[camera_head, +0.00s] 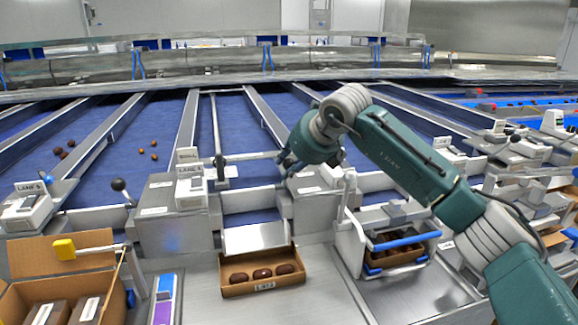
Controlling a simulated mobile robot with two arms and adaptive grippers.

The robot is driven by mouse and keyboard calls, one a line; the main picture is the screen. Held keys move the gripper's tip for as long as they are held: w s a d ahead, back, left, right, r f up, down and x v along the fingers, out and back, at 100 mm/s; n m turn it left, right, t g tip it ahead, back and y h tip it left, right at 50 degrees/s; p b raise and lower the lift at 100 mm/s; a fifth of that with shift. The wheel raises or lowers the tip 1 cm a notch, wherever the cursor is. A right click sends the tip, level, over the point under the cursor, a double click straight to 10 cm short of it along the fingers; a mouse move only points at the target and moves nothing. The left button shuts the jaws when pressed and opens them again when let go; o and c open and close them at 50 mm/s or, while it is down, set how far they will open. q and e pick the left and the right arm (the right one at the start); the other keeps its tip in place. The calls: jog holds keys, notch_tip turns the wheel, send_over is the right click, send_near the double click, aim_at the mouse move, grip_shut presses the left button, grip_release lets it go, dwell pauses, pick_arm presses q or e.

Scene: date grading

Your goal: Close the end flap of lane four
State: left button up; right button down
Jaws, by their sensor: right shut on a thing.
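The middle lane (237,128) has a blue bed between metal rails and ends above a metal plate (256,237). I take it for lane four, but its label (188,155) is too small to read surely. The plate slopes toward a brown box (262,286) holding three dark dates. My right gripper (285,167) is at the right side of this lane end, above a grey housing. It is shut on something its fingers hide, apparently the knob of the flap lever. The flap's position is not clear. My left gripper is out of view.
A similar ball-knob lever (119,184) stands at lane five on the left. An open carton (62,258) with a yellow-tipped rod stands at front left. A blue-handled holder (403,240) with a box of dates stands right, below my forearm.

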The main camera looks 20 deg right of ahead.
jog(key=c, duration=1.7)
grip_release()
jog(key=shift+f, duration=0.15)
jog(key=shift+o, duration=1.3)
jog(key=shift+s, duration=0.1)
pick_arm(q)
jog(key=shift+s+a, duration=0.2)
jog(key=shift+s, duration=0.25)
pick_arm(e)
jog(key=v, duration=1.2)
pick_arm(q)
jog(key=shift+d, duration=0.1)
pick_arm(e)
jog(key=shift+s, duration=0.15)
